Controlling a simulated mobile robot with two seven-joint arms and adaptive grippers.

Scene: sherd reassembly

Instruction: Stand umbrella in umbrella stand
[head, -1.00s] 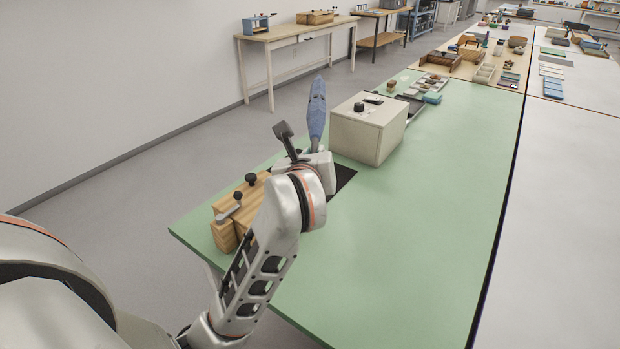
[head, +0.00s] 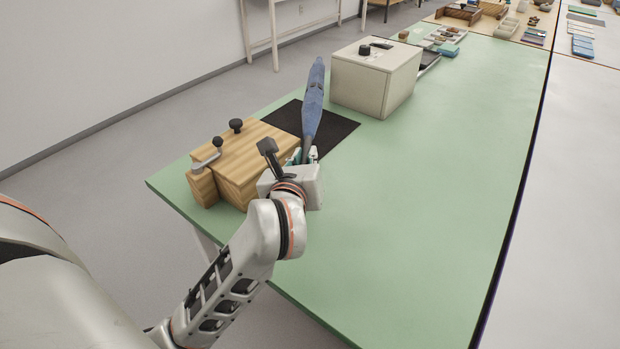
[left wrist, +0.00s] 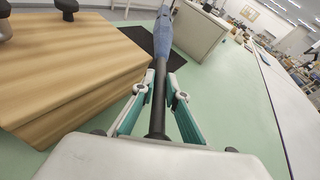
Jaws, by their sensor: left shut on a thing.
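The left wrist view shows the dark shaft (left wrist: 158,95) running between the teal fingers of the left gripper (left wrist: 158,95), with the blue canopy (left wrist: 161,32) beyond. Whether the umbrella's lower end touches anything is hidden by the gripper. I cannot make out an umbrella stand in these views. My right gripper is not in view.
A wooden box with dark knobs (head: 252,160) stands left of the gripper, close to it. A black mat (head: 340,130) lies behind. A cream box (head: 375,78) stands at the back. The green table (head: 430,190) is clear to the right.

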